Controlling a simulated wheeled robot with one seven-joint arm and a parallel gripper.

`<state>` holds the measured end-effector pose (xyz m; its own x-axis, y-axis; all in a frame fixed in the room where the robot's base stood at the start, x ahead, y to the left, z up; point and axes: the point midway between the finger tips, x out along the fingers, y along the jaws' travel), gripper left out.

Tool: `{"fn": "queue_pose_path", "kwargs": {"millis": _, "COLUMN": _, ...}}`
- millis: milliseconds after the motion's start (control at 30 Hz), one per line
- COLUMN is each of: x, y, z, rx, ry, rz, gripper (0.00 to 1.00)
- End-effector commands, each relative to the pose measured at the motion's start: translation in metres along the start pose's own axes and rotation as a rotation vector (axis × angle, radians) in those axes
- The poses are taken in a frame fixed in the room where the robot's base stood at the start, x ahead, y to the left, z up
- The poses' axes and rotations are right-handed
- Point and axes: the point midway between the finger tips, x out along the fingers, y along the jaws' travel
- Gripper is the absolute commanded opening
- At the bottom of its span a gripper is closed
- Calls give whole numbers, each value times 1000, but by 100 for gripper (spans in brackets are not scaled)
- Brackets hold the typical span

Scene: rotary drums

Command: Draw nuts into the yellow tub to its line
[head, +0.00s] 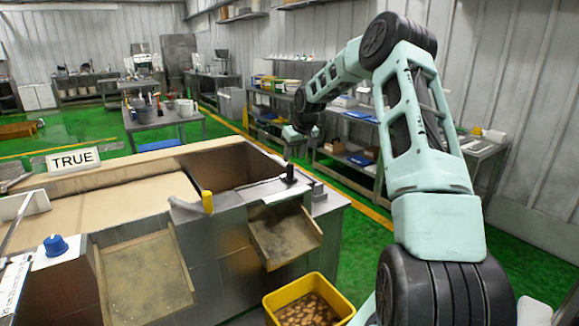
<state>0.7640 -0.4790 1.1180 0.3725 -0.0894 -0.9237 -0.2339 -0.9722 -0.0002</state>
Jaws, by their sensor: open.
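The yellow tub (271,302) stands low at the bottom edge of the head view, below the right-hand metal chute (287,236). Brown nuts (308,312) cover the part of its inside that shows; I cannot make out a line. A black handle (290,173) stands upright on the metal housing above that chute, and a yellow handle (207,201) stands to its left. My gripper (287,154) is small and dark, open, just above the black handle in the picture. I cannot tell whether it touches the handle.
A second chute (145,281) slopes down at the left, beside a blue knob (55,245). Shelves with boxes line the right wall.

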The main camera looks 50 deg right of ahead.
Motion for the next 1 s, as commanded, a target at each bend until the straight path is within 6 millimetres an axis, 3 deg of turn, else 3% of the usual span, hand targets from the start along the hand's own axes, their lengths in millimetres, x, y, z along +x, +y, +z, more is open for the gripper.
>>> {"fn": "queue_pose_path", "kwargs": {"millis": 200, "x": 42, "y": -1, "z": 0, "rx": 0, "ry": -2, "rz": -2, "gripper": 46}}
{"fn": "queue_pose_path", "kwargs": {"millis": 400, "x": 66, "y": -1, "z": 0, "rx": 0, "ry": -1, "rz": -1, "gripper": 46}}
{"fn": "queue_pose_path", "kwargs": {"millis": 800, "x": 73, "y": 0, "z": 0, "rx": -1, "ry": 0, "rz": 0, "gripper": 46}}
{"fn": "queue_pose_path", "kwargs": {"millis": 967, "x": 73, "y": 0, "z": 0, "rx": -1, "ry": 0, "rz": 0, "gripper": 2}}
{"fn": "queue_pose_path", "kwargs": {"millis": 1000, "x": 73, "y": 0, "z": 0, "rx": -1, "ry": 0, "rz": 0, "gripper": 0}}
